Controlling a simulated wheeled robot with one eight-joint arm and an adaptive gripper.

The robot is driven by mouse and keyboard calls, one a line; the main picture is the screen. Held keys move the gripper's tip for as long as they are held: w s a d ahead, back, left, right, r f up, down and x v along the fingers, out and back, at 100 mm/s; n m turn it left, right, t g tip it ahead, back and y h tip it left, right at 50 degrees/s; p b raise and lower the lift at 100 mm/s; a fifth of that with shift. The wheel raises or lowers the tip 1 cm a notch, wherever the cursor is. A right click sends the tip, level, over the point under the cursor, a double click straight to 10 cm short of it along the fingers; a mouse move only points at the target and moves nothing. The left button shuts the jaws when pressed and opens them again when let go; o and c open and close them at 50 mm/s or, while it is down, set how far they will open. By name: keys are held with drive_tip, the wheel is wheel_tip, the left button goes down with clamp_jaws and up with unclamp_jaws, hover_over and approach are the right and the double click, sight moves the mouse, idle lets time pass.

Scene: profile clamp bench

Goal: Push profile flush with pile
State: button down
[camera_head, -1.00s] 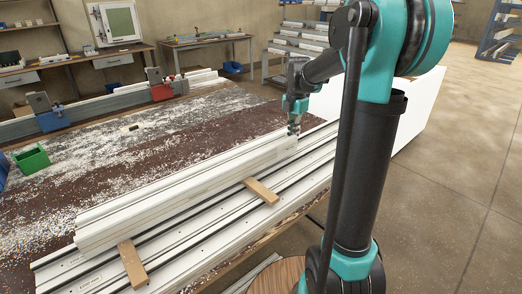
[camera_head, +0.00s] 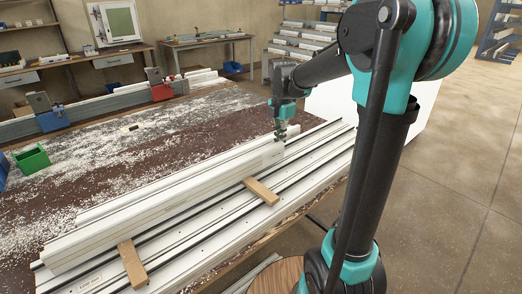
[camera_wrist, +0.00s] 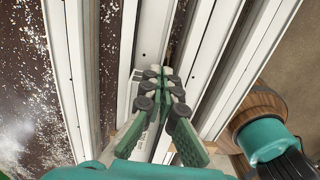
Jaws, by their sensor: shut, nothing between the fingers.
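White profiles are piled on the bench. A profile (camera_head: 160,208) lies lengthwise on the front of the upper layer, with another profile (camera_head: 100,211) beside and behind it. The front one's left end sticks out farther left than the rear one's, close to the left ends of the lower pile (camera_head: 205,243). My gripper (camera_head: 281,136) is at the right end of the upper profiles, pointing down. In the wrist view its green fingers (camera_wrist: 160,73) are shut with tips together and empty, among white profiles. I cannot tell whether the tips touch the profile end.
Two wooden spacers, one in the middle (camera_head: 261,191) and one at left (camera_head: 132,264), lie on the lower profiles. A green bin (camera_head: 31,159) and a blue clamp (camera_head: 51,119) stand behind. White chips cover the bench top. Open floor (camera_head: 470,190) lies to the right.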

drive_tip(key=shift+s+a, duration=0.65)
drive_tip(key=shift+a, duration=0.3)
drive_tip(key=shift+s+a, duration=0.65)
drive_tip(key=shift+a, duration=0.25)
drive_tip(key=shift+s+a, duration=0.35)
drive_tip(key=shift+a, duration=0.1)
drive_tip(key=shift+w+d, duration=0.45)
drive_tip(key=shift+d, duration=0.15)
drive_tip(key=shift+r, duration=3.5)
